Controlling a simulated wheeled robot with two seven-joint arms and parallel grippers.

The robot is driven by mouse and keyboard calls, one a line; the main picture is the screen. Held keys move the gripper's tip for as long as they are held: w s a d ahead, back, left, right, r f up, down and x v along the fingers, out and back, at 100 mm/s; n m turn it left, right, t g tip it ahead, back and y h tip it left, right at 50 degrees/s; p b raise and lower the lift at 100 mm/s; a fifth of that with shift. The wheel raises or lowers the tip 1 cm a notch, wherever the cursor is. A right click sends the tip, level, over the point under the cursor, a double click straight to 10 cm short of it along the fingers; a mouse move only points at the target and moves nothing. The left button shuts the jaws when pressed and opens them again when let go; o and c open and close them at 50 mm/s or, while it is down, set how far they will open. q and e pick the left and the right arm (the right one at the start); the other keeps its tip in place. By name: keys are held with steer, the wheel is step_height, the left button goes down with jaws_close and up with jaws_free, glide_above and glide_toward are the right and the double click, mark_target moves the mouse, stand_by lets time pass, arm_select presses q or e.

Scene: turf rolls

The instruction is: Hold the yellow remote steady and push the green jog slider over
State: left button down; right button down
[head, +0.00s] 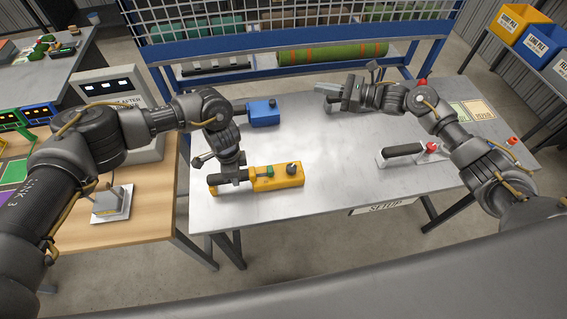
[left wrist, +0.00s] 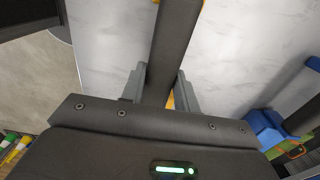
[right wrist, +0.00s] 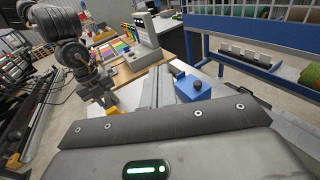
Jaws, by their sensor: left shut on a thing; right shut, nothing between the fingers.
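The yellow remote (head: 287,180) lies on the near left part of the metal table. Its green jog slider (head: 270,171) stands on top near the middle, left of a dark knob (head: 290,168). My left gripper (head: 233,172) is shut on the remote's dark handle at its left end; the handle (left wrist: 174,45) shows between the fingers in the left wrist view. My right gripper (head: 323,97) is shut and empty above the table, right of and beyond the remote. In the right wrist view, its fingers (right wrist: 160,85) are together.
A blue remote (head: 264,113) lies behind the yellow one. A dark-handled fixture (head: 402,151) with a red knob is at right. A grey console (head: 110,90) stands on the wooden table at left. The middle of the metal table (head: 345,155) is clear.

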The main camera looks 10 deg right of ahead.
steer(key=s+a+f+n+g+h, duration=0.25)
steer(key=s+a+n+g, duration=0.2)
steer(key=a, duration=0.35)
steer(key=n+g+h, duration=0.2)
steer(key=g+h, duration=0.1)
steer(key=g, duration=0.1)
glide_toward(270, 171)
steer(key=d+r, duration=0.1)
steer(key=d, duration=0.3)
steer(key=shift+w+d+r+m+t, duration=0.1)
steer(key=shift+w+r+m+t, duration=0.1)
steer(key=shift+m+t, duration=0.05)
steer(key=x, duration=1)
